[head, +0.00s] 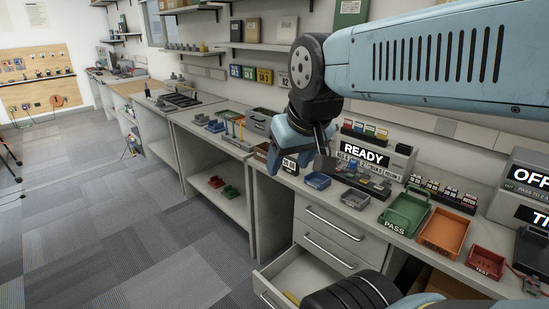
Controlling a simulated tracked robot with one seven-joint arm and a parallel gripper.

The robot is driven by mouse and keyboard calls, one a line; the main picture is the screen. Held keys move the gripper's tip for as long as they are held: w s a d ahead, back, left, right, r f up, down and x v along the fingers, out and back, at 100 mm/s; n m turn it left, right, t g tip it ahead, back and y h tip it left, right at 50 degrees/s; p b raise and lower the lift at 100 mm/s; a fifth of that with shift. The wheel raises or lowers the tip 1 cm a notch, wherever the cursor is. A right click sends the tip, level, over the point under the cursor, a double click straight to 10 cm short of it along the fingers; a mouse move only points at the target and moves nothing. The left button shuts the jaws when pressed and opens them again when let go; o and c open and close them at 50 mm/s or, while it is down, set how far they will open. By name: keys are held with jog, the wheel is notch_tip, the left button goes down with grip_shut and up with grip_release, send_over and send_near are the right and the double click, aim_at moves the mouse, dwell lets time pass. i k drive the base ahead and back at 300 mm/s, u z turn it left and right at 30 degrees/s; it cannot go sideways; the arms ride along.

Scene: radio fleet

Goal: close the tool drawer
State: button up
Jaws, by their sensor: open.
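The tool drawer (290,272) is the lowest of a stack of light grey drawers under the workbench. It stands pulled out, with its handle at the front left and a yellow item (291,298) visible inside. Its near right part is hidden by a dark rounded part of my own body. The drawers above it, with bar handles, are shut. My gripper (318,148) is open above the bench top, up and behind the open drawer and apart from it. The fingers are small and dark here, and I see nothing held between them.
Clear carpet floor (150,230) lies left of the drawers.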

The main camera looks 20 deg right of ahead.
aim_at(297, 270)
jog(key=u, duration=0.4)
jog(key=k, duration=1.35)
jog(key=z, duration=0.4)
jog(key=i, duration=1)
jog(key=u, duration=0.05)
